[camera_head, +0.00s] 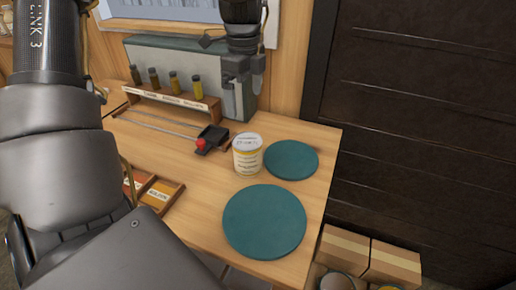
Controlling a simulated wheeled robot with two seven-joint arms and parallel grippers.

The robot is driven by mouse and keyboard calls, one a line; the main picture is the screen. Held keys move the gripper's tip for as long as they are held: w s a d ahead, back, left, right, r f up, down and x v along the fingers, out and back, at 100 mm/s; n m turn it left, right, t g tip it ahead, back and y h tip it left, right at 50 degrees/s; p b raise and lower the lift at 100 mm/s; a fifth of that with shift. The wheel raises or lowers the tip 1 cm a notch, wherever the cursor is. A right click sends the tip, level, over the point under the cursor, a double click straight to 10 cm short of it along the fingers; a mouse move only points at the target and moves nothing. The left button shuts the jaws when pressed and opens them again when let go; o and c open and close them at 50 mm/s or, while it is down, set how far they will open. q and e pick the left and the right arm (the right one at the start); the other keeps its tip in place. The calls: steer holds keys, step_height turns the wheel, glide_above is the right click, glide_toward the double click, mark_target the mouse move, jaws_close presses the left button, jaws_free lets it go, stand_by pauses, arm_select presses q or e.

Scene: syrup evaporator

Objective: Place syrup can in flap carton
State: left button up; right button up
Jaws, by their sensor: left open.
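The syrup can (247,158), pale with a yellowish label and a light lid, stands upright on the wooden table beside the far teal disc. My left gripper (244,76) points down at the top centre, its two dark fingers apart and empty. In the picture it appears above the can, clear of it. Two cardboard boxes (345,249) sit low at the bottom right beyond the table edge; I cannot tell whether either is the flap carton. No open flaps show. My right gripper is not in view.
Two teal discs (265,221) lie on the right of the table (195,222). A black fixture with a red knob (200,144) is left of the can. A small bottle rack (172,97) and grey box stand behind. A wooden tray (160,195) is at left. My arm covers the left side.

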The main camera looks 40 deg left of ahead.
arm_select(q)
steer(key=b, duration=0.5)
glide_above(248, 142)
step_height(248, 142, down, 6)
steer(key=shift+a+r, duration=0.1)
steer(key=shift+r, duration=0.05)
steer(key=shift+w+f, duration=0.1)
steer(key=shift+f, duration=0.45)
step_height(248, 142, down, 4)
steer(key=shift+r, duration=0.1)
steer(key=shift+f, duration=0.5)
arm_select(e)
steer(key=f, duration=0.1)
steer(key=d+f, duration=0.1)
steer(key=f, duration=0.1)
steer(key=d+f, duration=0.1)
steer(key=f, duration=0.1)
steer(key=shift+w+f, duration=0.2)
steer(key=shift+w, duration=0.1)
